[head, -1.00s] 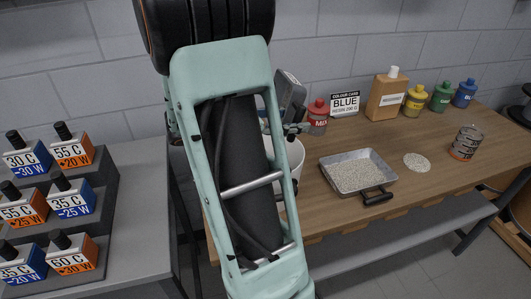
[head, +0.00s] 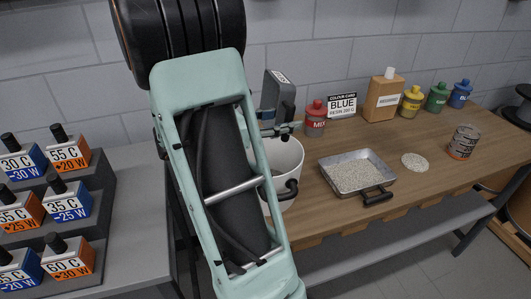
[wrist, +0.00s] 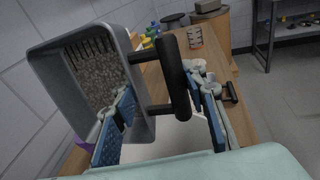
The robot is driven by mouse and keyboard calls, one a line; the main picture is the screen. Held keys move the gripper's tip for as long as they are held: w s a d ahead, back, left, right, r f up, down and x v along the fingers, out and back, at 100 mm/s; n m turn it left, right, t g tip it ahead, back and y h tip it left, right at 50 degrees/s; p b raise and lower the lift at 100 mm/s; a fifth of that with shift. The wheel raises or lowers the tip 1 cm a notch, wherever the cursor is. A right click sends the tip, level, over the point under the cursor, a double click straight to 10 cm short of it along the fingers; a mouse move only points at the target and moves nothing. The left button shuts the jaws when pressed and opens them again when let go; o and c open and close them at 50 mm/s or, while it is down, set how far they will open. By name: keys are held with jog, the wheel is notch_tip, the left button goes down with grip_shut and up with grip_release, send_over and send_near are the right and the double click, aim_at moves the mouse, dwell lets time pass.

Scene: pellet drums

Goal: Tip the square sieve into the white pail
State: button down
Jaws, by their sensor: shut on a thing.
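The square sieve is a dark grey box with a black handle, steeply tilted at the bench's left end in the head view (head: 279,94). In the wrist view the sieve (wrist: 134,100) shows pale pellets inside against a slotted wall. My gripper (head: 283,130) is shut on its handle; in the wrist view its blue-padded fingers (wrist: 168,92) stand either side of the handle. The white pail (head: 288,156) stands just below the gripper, partly hidden by my arm. Its inside is mostly hidden.
A metal pan of pellets (head: 327,182) and a pale round heap (head: 414,160) lie on the wooden bench (head: 420,190). Red MIX (head: 315,122), yellow, green and blue bottles, a brown bottle and a BLUE card line the back. Labelled blocks stand left.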

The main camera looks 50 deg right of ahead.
jog(key=shift+w+a+r+g+h+b, duration=0.15)
jog(key=shift+w+a+g+h+b, duration=0.2)
jog(key=shift+a+h+b, duration=0.45)
dwell(0.4)
